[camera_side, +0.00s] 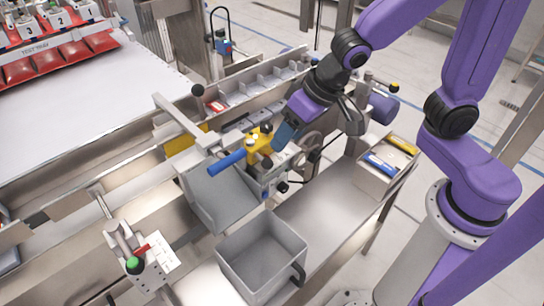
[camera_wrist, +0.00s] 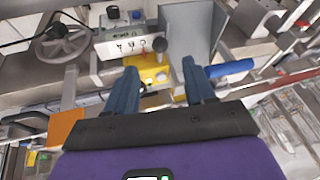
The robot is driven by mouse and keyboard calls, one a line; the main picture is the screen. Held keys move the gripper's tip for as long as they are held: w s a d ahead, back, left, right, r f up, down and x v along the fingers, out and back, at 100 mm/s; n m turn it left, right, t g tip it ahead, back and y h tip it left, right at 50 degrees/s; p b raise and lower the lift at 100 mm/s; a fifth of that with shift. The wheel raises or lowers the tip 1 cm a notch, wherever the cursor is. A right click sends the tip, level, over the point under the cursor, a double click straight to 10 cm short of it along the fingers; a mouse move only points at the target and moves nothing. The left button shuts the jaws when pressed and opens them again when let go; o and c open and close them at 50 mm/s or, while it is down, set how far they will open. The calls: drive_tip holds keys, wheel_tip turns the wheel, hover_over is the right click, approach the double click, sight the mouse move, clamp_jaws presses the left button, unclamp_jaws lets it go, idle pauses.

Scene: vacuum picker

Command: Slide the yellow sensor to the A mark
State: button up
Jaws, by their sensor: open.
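The yellow sensor (camera_side: 258,139) sits on the machine's front side, beside a blue bar (camera_side: 226,163). In the wrist view the yellow sensor (camera_wrist: 149,68) shows between and beyond my fingertips. My gripper (camera_side: 287,134) has blue fingers and is just right of the sensor in the side view. In the wrist view my gripper (camera_wrist: 160,75) is open, with a clear gap between the fingers. I cannot tell whether a finger touches the sensor. A white plate with letter marks (camera_wrist: 128,46) lies just above the sensor in the wrist view; its letters look upside down, and A is hard to single out.
A grey open bin (camera_side: 262,250) stands in front, and a handwheel (camera_wrist: 62,42) is close by. A box with yellow and blue items (camera_side: 384,167) is at right. A control panel with a green button (camera_side: 134,264) is at lower left. Steel rails run around the sensor.

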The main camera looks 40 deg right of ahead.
sight(270, 160)
drive_tip(key=shift+x, duration=4.25)
